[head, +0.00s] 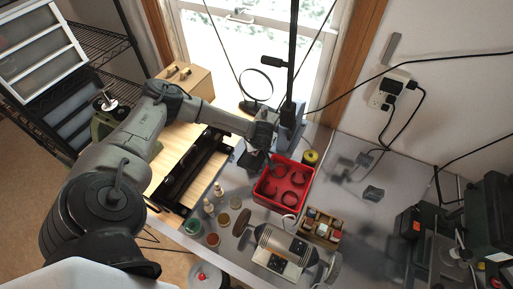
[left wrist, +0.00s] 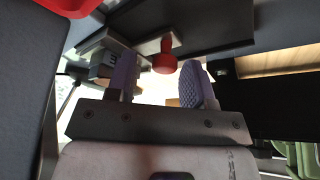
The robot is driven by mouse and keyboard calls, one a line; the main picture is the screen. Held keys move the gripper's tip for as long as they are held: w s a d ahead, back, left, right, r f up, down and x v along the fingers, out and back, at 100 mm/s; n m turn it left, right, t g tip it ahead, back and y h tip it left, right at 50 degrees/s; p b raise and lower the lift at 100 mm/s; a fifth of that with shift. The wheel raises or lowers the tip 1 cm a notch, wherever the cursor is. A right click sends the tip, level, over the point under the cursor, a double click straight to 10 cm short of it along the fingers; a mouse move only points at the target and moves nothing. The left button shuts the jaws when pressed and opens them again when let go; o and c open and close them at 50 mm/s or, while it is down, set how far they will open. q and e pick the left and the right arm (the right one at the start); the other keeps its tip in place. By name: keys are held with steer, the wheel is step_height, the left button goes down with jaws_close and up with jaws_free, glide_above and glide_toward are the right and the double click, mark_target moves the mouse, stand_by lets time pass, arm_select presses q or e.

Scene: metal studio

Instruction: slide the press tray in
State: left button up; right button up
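My left gripper (left wrist: 160,80) is open, with its two purple padded fingers spread apart. In the left wrist view a round red knob (left wrist: 165,58) shows just beyond the fingertips, between them, on the edge of a dark flat plate (left wrist: 212,22) that looks like the press tray. I cannot tell whether either finger touches the knob. In the head view my left gripper (head: 262,146) is beside the grey-blue press (head: 290,131) with its tall black post, above the red bin. The arm and hand hide the knob and plate there. My right gripper is not in view.
A red bin (head: 291,163) with black rings lies close to the hand. Small jars and bottles (head: 213,240), a bench grinder (head: 281,241) and a wooden box (head: 320,228) stand nearer. A yellow-black spool (head: 310,158) is right of the press. The grey bench further right has some clear room.

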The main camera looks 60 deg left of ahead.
arm_select(q)
steer(key=shift+d, duration=0.1)
steer(key=shift+d+r, duration=0.2)
steer(key=shift+r, duration=0.35)
steer(key=b+v, duration=0.1)
steer(key=v, duration=1.1)
steer(key=shift+r+b, duration=0.35)
steer(key=shift+b, duration=0.05)
steer(key=shift+s, duration=0.1)
